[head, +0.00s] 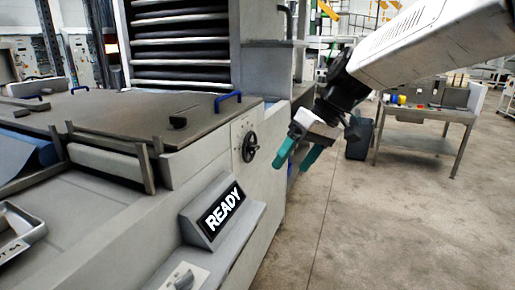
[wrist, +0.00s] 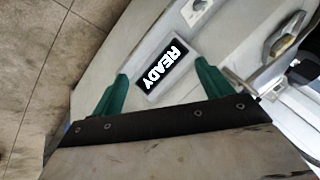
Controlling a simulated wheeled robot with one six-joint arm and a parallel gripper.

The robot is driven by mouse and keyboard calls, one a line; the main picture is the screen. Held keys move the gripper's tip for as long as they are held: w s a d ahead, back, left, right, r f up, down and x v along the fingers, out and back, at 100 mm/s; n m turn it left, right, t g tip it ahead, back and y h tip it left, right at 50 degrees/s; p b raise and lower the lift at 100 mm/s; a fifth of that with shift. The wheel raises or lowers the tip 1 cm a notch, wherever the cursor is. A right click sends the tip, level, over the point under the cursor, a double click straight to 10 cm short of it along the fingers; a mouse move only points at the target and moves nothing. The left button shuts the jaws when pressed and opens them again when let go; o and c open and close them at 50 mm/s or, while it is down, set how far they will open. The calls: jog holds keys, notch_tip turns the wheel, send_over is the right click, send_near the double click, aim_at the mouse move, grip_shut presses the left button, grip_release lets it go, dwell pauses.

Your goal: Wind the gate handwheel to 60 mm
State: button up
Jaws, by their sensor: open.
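The gate handwheel (head: 249,146) is a small black spoked wheel on a pale dial plate on the machine's grey side panel, in the head view. Its scale is too small to read. My gripper (head: 297,154), with teal fingers, is open and empty to the right of the handwheel, apart from it. In the wrist view my gripper's two teal fingers (wrist: 160,86) stand wide apart with nothing between them. I cannot make out the handwheel in the wrist view. The READY display (head: 222,211) is lit on a sloped box below the handwheel; it also shows in the wrist view (wrist: 162,67).
A knob (head: 182,278) sits on the ledge in front of the display. The machine's flat top (head: 120,118) carries blue handles. A steel table (head: 425,112) with small objects stands at the back right. The concrete floor (head: 390,220) on the right is clear.

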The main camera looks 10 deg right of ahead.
jog(key=w+n+y, duration=0.1)
jog(key=w+y, duration=0.1)
jog(key=w, duration=0.9)
jog(key=n+t+y, duration=0.3)
jog(key=t+y, duration=0.1)
jog(key=t, duration=0.1)
send_near(258, 147)
jog(key=a, duration=0.1)
jog(key=x, duration=0.8)
jog(key=shift+w+a+f, duration=0.1)
jog(key=shift+f, duration=0.1)
jog(key=c, duration=1)
